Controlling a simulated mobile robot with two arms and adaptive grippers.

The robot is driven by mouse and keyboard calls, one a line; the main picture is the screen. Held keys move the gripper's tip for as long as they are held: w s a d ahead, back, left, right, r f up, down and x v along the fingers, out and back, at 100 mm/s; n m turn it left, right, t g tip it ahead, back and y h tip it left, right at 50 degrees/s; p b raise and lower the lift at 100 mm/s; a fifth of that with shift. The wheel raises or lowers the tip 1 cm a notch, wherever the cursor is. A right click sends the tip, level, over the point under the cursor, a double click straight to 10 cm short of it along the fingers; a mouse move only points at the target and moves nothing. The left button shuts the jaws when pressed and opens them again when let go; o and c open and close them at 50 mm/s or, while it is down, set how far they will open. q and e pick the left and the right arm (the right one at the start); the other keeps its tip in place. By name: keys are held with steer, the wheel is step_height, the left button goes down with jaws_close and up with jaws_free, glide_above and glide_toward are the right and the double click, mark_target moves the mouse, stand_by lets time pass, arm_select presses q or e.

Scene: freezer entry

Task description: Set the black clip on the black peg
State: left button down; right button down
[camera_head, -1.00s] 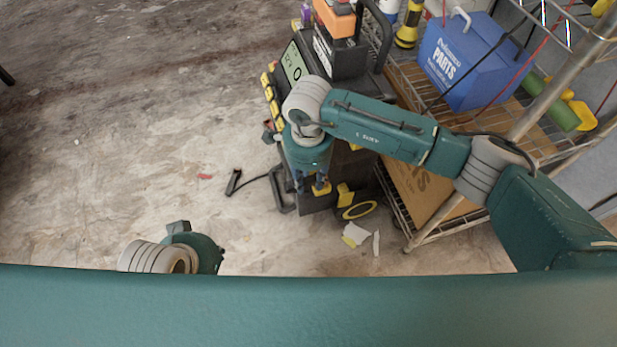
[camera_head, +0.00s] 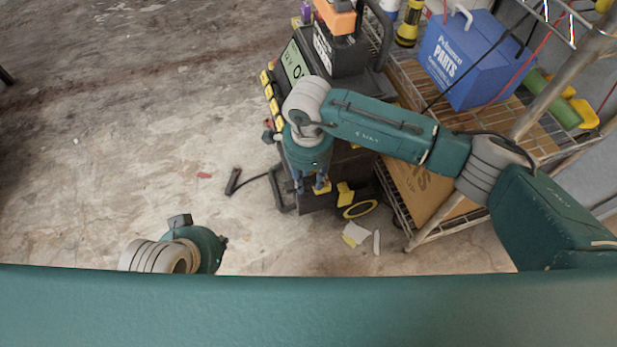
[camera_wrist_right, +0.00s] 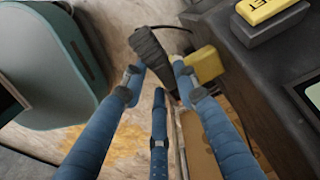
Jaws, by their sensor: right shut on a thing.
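In the right wrist view, a black ribbed, tapered clip (camera_wrist_right: 152,52) sits between the blue fingers of my right gripper (camera_wrist_right: 158,85), which is shut on it. In the head view, my right gripper (camera_head: 310,186) points down beside the dark charger cart, and the clip in it is hidden or too small to tell. I cannot pick out the black peg with certainty. My left gripper (camera_head: 205,250) is at the lower left over the floor, and its fingers are hidden.
The black cart (camera_head: 345,62) has a display and yellow parts. Another black clip (camera_head: 233,181) lies on the floor on a cable. A wire rack (camera_head: 425,235) with a blue parts box (camera_head: 475,60) stands at right. Open floor lies to the left.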

mark_target(308, 183)
arm_select(q)
steer(key=shift+w+d, duration=0.15)
steer(key=shift+w, duration=0.2)
arm_select(e)
steer(key=shift+f, duration=0.1)
steer(key=c, duration=1.3)
jaws_free()
steer(key=shift+o, duration=0.2)
step_height(308, 183, up, 12)
arm_select(q)
steer(key=shift+s, duration=0.1)
arm_select(e)
steer(key=shift+s, duration=0.1)
